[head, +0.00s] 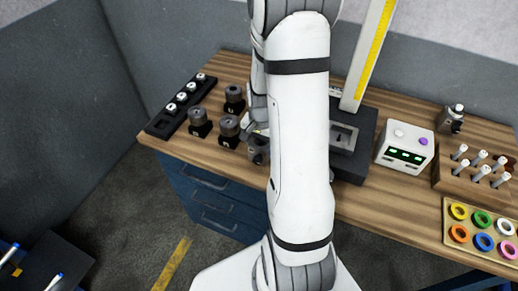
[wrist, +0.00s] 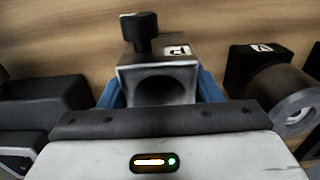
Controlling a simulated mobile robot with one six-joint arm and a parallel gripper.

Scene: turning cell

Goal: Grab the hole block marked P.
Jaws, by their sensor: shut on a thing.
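The hole block marked P (wrist: 158,82) is a grey metal block with a round bore facing the wrist camera, a black knob on top and a white label beside the knob. The letter on the label is turned and looks like a P. My gripper (wrist: 160,95) has its blue fingers against the left and right sides of this block and is shut on it. In the head view my gripper (head: 261,130) is low over the wooden bench, largely hidden by my own arm. The block's underside is hidden.
Another dark block (wrist: 262,68) with a label and a grey ring stands close on the right. In the head view several similar blocks (head: 198,121) stand on the bench (head: 160,143), beside a black rack (head: 180,105). A white meter box (head: 405,148) stands right of my arm.

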